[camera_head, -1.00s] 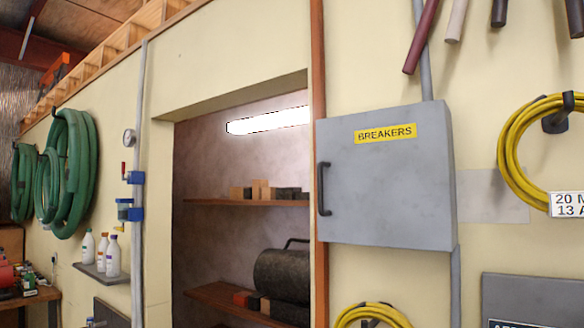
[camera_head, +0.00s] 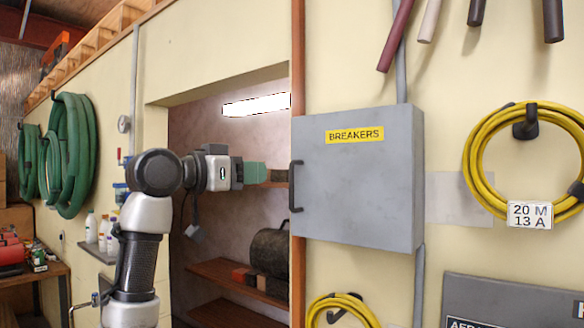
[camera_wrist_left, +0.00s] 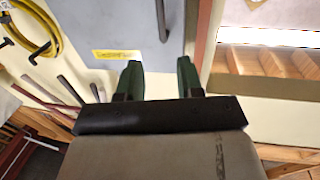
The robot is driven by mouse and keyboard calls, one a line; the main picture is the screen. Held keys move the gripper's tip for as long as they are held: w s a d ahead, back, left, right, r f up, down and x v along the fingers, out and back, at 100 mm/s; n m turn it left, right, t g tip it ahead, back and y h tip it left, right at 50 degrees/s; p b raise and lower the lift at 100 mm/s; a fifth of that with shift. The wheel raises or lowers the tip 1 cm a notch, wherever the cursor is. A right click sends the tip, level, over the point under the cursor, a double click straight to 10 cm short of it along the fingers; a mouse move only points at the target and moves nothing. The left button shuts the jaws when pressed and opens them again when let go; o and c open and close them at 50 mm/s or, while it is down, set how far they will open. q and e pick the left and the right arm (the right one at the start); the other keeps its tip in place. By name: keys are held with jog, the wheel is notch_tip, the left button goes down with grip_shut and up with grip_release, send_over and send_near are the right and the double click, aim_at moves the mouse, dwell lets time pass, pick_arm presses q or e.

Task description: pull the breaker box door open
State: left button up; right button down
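The grey breaker box (camera_head: 355,180) hangs on the wall with a yellow BREAKERS label (camera_head: 355,135). Its door looks closed. A dark vertical handle (camera_head: 296,186) is at the door's left edge. My left gripper (camera_head: 279,175) comes in from the left, level with the handle and just left of it in the picture. In the left wrist view the green fingers (camera_wrist_left: 158,70) are apart with nothing between them. The handle (camera_wrist_left: 162,20) shows beyond the fingertips, roughly in line with the gap, not touched. My right gripper is not in view.
Behind my left arm is a recess with shelves (camera_head: 228,275) and a dark cylinder (camera_head: 271,252). A wooden post (camera_head: 298,60) borders the box's left side. A yellow cable coil (camera_head: 480,150) hangs at the right, another (camera_head: 340,305) below the box.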

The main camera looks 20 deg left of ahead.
aim_at(290, 171)
pick_arm(q)
jog(key=p+x, duration=0.5)
jog(key=x, duration=0.4)
jog(key=shift+w+d+r, duration=0.1)
jog(key=shift+w+d, duration=0.05)
jog(key=shift+w, duration=0.2)
jog(key=shift+w+d+p, duration=0.2)
jog(key=shift+w+p, duration=0.25)
jog(key=shift+w+f, duration=0.1)
jog(key=shift+f, duration=0.15)
grip_shut()
